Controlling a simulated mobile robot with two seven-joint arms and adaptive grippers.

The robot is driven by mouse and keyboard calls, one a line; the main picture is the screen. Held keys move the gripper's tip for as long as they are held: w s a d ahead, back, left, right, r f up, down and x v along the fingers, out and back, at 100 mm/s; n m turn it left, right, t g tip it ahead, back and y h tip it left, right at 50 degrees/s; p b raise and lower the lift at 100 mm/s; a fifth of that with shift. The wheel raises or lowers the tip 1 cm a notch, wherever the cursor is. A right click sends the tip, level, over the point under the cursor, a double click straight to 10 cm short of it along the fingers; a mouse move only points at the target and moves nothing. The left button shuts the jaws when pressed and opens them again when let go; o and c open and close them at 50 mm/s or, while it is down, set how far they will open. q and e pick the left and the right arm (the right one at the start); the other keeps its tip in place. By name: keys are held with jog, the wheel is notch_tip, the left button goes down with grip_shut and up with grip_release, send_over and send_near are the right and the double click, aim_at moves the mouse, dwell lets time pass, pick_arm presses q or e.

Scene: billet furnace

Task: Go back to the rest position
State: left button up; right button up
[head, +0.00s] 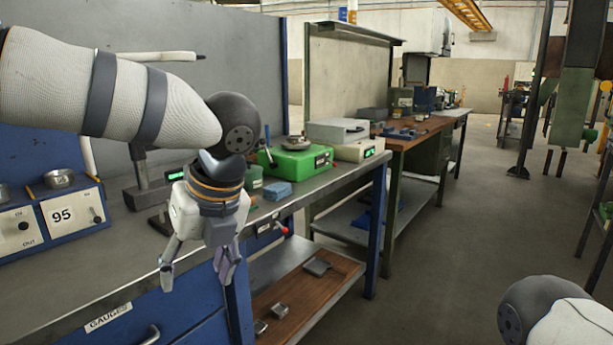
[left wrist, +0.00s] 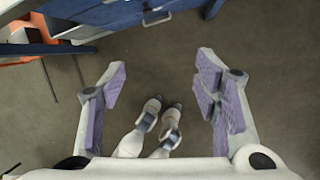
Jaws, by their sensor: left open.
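My left gripper (head: 197,276) hangs with its fingers pointing down in the head view, just in front of the front edge of the grey-topped workbench (head: 135,262). Its two fingers are spread apart with nothing between them. In the left wrist view the open gripper (left wrist: 162,72) shows purple finger pads, with the floor beyond. Pale jointed parts show low between the fingers there; I cannot tell what they are. Part of my right arm (head: 545,310) shows at the lower right of the head view; its gripper is out of frame.
A blue gauge box marked 95 (head: 62,216), a green case (head: 298,161) and a blue block (head: 277,191) stand on the bench. A wooden lower shelf (head: 305,295) holds small metal pieces. A wood-topped bench (head: 410,138) stands farther back.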

pick_arm(q)
jog(key=w+a+f+m+t+y, duration=0.1)
jog(key=w+a+f+m+y, duration=0.1)
jog(key=a+f+m, duration=0.4)
jog(key=w+a+f+m+t+y, duration=0.1)
jog(key=w+a+f+m, duration=0.15)
jog(key=f, duration=0.65)
jog(key=s+f+m+t+h, duration=0.1)
jog(key=s+f+m, duration=0.2)
jog(key=f+m, duration=0.35)
jog(key=s+f+m+t, duration=0.1)
jog(key=s+f+m, duration=0.3)
jog(key=f+m, duration=0.3)
jog(key=s+f+m+g+h, duration=0.25)
jog(key=s+f+m, duration=0.45)
jog(key=s+m, duration=0.4)
jog(key=s+m+g+h, duration=0.3)
jog(key=s+m+g, duration=0.3)
jog(key=s, duration=1.6)
jog(key=m, duration=0.3)
jog(key=shift+s+d+f+m, duration=0.2)
jog(key=shift+s+d+m, duration=0.15)
jog(key=shift+s+m, duration=0.05)
pick_arm(e)
jog(key=w, duration=0.2)
jog(key=shift+w+a+r, duration=0.25)
jog(key=shift+w+a, duration=0.05)
jog(key=shift+w, duration=0.05)
